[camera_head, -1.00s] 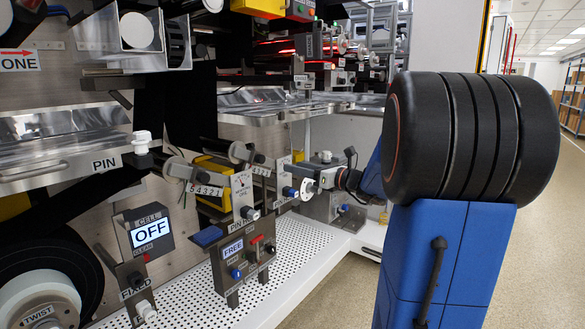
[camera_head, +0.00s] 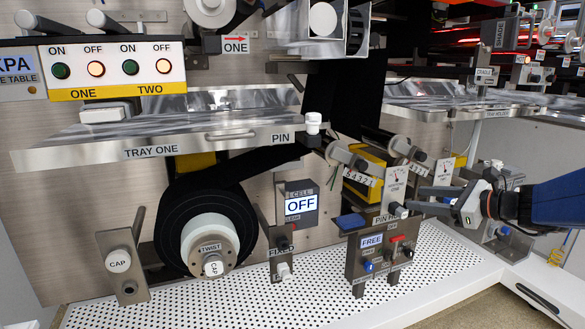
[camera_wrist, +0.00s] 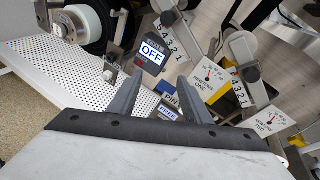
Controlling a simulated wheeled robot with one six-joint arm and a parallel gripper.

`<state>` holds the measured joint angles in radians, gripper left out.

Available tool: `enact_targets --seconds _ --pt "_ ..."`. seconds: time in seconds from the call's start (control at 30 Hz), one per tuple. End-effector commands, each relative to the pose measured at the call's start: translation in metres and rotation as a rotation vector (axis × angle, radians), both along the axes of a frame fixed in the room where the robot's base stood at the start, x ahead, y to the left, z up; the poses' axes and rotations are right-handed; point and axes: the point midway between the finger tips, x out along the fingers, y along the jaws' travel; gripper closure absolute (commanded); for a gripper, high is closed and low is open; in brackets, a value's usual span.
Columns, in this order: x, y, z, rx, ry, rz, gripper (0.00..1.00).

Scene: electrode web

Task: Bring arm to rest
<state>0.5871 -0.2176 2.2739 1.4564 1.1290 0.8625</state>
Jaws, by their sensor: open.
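My gripper (camera_head: 414,198) is at the right of the head view. Its two grey fingers are apart and empty, pointing left in front of the machine. They are near the gauge labelled NEWTON ONE (camera_head: 396,182) and above the right of the small panel reading FREE (camera_head: 372,240); contact cannot be told. In the wrist view the fingers (camera_wrist: 160,77) are spread with nothing between them. Beyond them show the OFF display (camera_wrist: 151,53) and the NEWTON ONE gauge (camera_wrist: 208,76). My blue arm enters from the right edge.
The white perforated shelf (camera_head: 200,300) runs along the front. A black web roll (camera_head: 172,222) is at the left below TRAY ONE (camera_head: 150,152). Buttons ONE and TWO (camera_head: 115,68) have both OFF lamps lit. Rollers with number strips (camera_head: 405,150) stand close to my gripper.

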Motion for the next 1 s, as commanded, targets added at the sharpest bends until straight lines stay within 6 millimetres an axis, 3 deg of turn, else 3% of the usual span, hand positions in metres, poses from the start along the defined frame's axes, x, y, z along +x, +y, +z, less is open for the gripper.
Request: enact_targets --seconds 0.03,0.1,0.2,0.4,0.57,0.7,0.8,1.0 --pt "-0.018 0.028 -0.009 -0.106 -0.005 0.080 0.56" --pt "-0.045 0.057 -0.025 -0.263 -0.014 0.195 0.56" --pt "-0.084 0.089 -0.048 -0.486 -0.040 0.362 0.56" --pt "-0.164 0.118 -0.092 -0.922 -0.132 0.708 0.56" --pt "-0.219 0.114 -0.120 -1.263 -0.233 0.991 0.56" --pt "-0.254 0.097 -0.136 -1.541 -0.328 1.226 0.56" --pt "-0.270 0.084 -0.142 -1.697 -0.384 1.359 0.56" --pt "-0.283 0.067 -0.146 -1.869 -0.443 1.505 0.56"
